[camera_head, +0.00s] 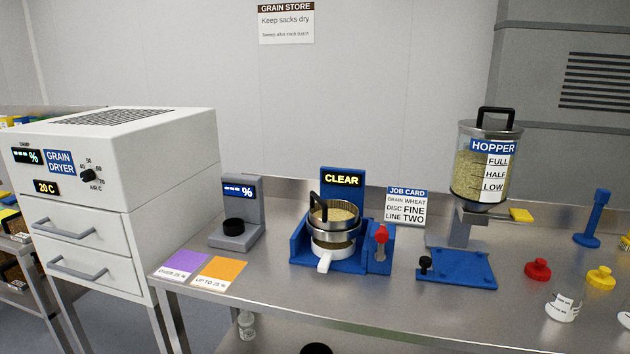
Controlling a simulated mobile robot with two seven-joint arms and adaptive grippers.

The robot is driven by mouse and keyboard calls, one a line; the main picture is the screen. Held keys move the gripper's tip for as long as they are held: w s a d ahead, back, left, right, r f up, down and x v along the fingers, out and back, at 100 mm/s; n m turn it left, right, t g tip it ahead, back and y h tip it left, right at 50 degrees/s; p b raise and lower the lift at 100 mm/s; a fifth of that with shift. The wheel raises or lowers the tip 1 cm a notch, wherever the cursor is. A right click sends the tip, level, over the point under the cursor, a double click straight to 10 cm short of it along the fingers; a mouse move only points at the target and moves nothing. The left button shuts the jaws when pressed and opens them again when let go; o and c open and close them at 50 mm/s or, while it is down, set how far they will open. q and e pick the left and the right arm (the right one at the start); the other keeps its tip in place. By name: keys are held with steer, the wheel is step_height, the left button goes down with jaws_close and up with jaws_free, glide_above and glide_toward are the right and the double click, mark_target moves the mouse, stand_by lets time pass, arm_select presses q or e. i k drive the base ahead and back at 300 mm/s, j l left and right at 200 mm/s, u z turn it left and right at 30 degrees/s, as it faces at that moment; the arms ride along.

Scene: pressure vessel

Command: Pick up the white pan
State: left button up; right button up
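The white pan (325,262) sits low in the blue stand (300,253) at the middle of the bench. Its short white handle sticks out toward the front. A round metal sieve (334,229) with a black handle and grain in it sits above the pan and hides most of it. Whether the pan holds anything cannot be seen. Neither of my grippers shows in the head view.
A red-knobbed lever (381,234) stands just right of the pan. A grey meter (240,215) is to the left. The hopper (483,165) and a blue plate (457,268) are to the right. The bench front (350,300) is clear.

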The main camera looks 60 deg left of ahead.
mark_target(328, 252)
steer(key=u, duration=1.7)
steer(key=i+l, duration=0.1)
steer(key=l, duration=0.2)
steer(key=u, duration=0.05)
